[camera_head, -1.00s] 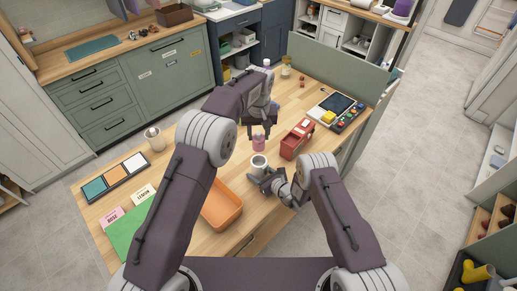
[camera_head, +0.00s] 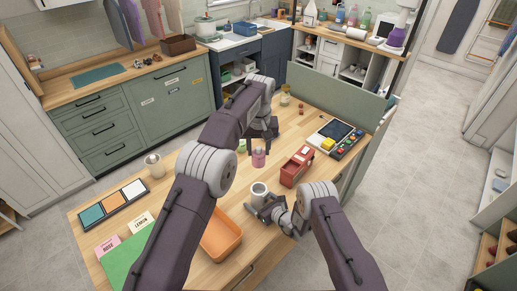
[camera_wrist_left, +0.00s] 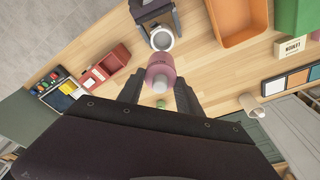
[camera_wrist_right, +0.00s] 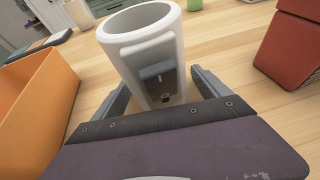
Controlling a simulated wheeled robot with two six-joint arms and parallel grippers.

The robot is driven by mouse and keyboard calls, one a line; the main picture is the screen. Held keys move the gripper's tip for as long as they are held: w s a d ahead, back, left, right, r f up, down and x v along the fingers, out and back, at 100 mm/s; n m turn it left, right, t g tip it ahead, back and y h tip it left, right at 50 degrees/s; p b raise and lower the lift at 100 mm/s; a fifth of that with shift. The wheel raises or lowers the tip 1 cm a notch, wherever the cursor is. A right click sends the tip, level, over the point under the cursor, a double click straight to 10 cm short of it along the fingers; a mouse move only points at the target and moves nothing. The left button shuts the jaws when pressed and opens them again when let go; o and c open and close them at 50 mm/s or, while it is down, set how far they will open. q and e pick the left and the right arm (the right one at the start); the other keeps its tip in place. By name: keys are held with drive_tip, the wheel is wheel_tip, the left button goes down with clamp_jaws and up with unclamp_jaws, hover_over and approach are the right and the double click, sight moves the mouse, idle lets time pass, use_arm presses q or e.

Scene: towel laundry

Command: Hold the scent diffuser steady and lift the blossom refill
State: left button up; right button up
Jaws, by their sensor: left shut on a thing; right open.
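The white scent diffuser (camera_head: 259,192) stands upright on the table, open at the top. In the right wrist view the diffuser (camera_wrist_right: 145,50) sits between the fingers of my right gripper (camera_wrist_right: 160,95). That gripper is open; whether a finger touches the diffuser I cannot tell. The pink blossom refill (camera_head: 258,159) is in my left gripper (camera_head: 259,148), clear of the diffuser on its far side. In the left wrist view the refill (camera_wrist_left: 160,68) is between the two fingers, with its pale end towards the camera. Its height above the table is hard to judge.
A small green item (camera_wrist_left: 160,104) is close by the left gripper.

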drive_tip(key=v, duration=1.1)
drive_tip(key=shift+s+d+r, duration=0.25)
drive_tip(key=shift+s, duration=0.15)
